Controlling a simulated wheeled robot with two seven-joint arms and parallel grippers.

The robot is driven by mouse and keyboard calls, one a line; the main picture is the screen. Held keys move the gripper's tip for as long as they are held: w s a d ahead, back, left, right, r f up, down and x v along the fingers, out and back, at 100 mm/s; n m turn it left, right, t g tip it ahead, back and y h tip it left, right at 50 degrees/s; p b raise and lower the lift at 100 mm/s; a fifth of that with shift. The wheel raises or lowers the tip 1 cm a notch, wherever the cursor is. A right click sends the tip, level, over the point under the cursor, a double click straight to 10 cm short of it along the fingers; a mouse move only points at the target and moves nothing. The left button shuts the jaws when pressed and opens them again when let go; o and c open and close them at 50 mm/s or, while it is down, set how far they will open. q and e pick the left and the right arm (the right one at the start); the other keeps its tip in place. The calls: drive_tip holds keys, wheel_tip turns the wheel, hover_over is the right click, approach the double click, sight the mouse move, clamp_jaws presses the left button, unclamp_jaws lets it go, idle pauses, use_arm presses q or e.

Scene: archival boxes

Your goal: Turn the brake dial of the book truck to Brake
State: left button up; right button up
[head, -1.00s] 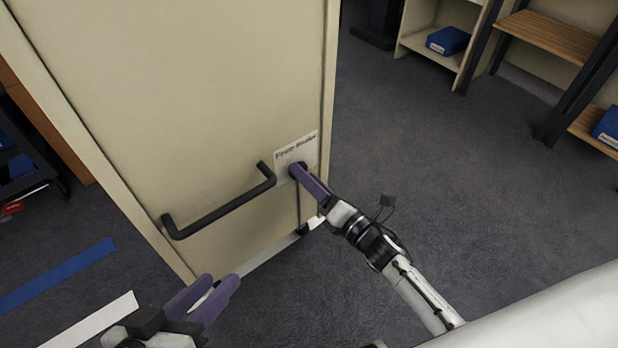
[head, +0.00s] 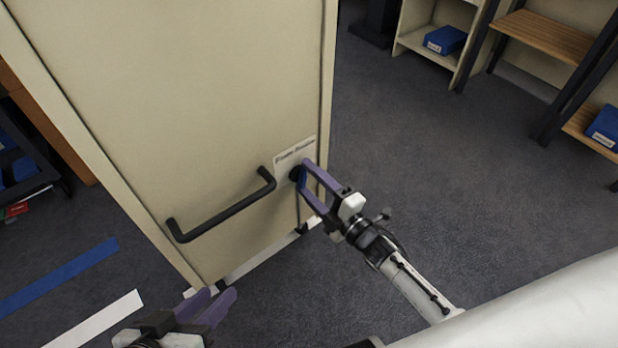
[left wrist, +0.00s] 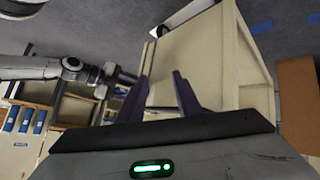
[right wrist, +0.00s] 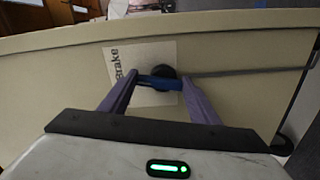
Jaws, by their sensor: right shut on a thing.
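The book truck (head: 180,90) is a tall beige cabinet with a black push handle (head: 225,210). Its brake dial (head: 295,174) sits on the end panel, beside the handle, over a pale label (head: 296,153). In the right wrist view the dial (right wrist: 163,72) is a black knob with a blue grip bar (right wrist: 160,83); the label reads "Brake" at the left. My right gripper (head: 306,180) is shut on the dial, one finger at each end of the blue bar. My left gripper (head: 216,298) is open and empty, low in front of the truck.
Shelves with blue boxes (head: 445,40) stand at the upper right. Blue tape (head: 60,275) and white tape (head: 95,322) mark the floor at the left. A thin dark rod (right wrist: 245,72) runs from the dial. The carpet right of the truck is clear.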

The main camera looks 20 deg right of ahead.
use_arm(q)
drive_tip(key=shift+a+f+p, duration=0.35)
drive_tip(key=shift+f+p, duration=0.1)
drive_tip(key=shift+p, duration=0.05)
use_arm(e)
drive_tip(key=m, duration=0.4)
drive_tip(key=shift+d+f, duration=0.1)
use_arm(q)
drive_tip(key=shift+s+f+g+y, duration=0.1)
drive_tip(key=shift+g+y, duration=0.2)
use_arm(e)
drive_tip(key=shift+m, duration=0.3)
drive_tip(key=o, duration=1)
use_arm(q)
drive_tip(key=shift+r, duration=0.2)
use_arm(e)
drive_tip(key=shift+o, duration=0.2)
use_arm(q)
drive_tip(key=a+p, duration=0.1)
drive_tip(key=f+p, duration=0.1)
drive_tip(key=p, duration=0.1)
drive_tip(key=shift+s+a+y, duration=0.35)
drive_tip(key=shift+s+y, duration=0.05)
use_arm(e)
drive_tip(key=v, duration=1)
drive_tip(key=shift+s, duration=0.15)
